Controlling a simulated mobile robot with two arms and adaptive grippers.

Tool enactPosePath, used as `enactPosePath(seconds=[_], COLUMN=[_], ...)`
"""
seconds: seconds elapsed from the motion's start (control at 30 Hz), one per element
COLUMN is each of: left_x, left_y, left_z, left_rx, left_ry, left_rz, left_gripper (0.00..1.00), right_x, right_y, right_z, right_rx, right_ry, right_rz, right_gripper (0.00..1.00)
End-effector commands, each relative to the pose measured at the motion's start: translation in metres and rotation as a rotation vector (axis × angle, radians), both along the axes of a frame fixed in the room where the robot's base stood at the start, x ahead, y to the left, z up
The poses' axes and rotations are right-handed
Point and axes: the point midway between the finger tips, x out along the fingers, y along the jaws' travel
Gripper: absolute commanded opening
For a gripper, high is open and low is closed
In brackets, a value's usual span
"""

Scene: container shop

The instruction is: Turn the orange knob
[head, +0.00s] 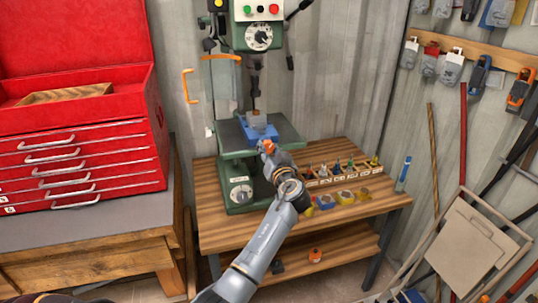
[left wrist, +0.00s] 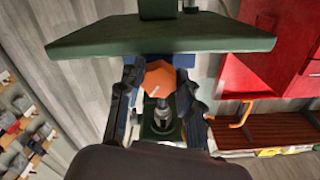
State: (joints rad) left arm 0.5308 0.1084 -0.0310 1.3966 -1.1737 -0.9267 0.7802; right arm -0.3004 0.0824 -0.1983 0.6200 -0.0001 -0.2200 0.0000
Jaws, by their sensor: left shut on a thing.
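The orange knob (head: 267,146) is at the front of the blue vise (head: 259,131) on the green drill press table (head: 232,135). In the left wrist view the faceted orange knob (left wrist: 158,79) sits between the two dark fingers of my left gripper (left wrist: 157,90), below the edge of the green table (left wrist: 160,36). My left gripper (head: 269,152) is shut on the knob in the head view, its arm reaching up from the bottom. The fingers and wrist partly hide the knob. My right gripper is not in view.
The drill press (head: 252,38) stands on a wooden workbench (head: 226,225). A rack of small tools (head: 340,174) and several tape measures lie right of my arm. A red tool chest (head: 82,150) is at the left, and a folding chair (head: 467,247) at the right.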

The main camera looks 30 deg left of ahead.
Motion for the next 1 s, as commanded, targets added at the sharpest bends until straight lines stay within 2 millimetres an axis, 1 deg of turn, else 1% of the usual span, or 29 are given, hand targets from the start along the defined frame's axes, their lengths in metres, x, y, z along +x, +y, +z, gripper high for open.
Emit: enactPosePath(seconds=[0.03, 0.2, 0.47, 0.73, 1.0], left_x=[0.0, 0.0, -0.001, -0.001, -0.001], left_y=[0.0, 0.0, 0.001, 0.001, 0.001], left_z=[-0.001, 0.0, 0.001, 0.003, 0.004], left_rx=[0.029, 0.134, 0.294, 0.463, 0.631], left_ry=[0.033, 0.156, 0.346, 0.542, 0.738], left_rz=[0.0, 0.001, 0.0, 0.0, -0.001], left_gripper=[0.04, 0.04, 0.04, 0.04, 0.04], right_x=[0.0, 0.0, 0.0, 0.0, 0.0], right_y=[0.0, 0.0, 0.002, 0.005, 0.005], right_z=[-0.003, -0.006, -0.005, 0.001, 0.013], right_rx=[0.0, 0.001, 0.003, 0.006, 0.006], right_ry=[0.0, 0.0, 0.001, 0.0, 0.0], right_rz=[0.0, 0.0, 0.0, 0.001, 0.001], right_gripper=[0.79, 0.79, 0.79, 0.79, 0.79])
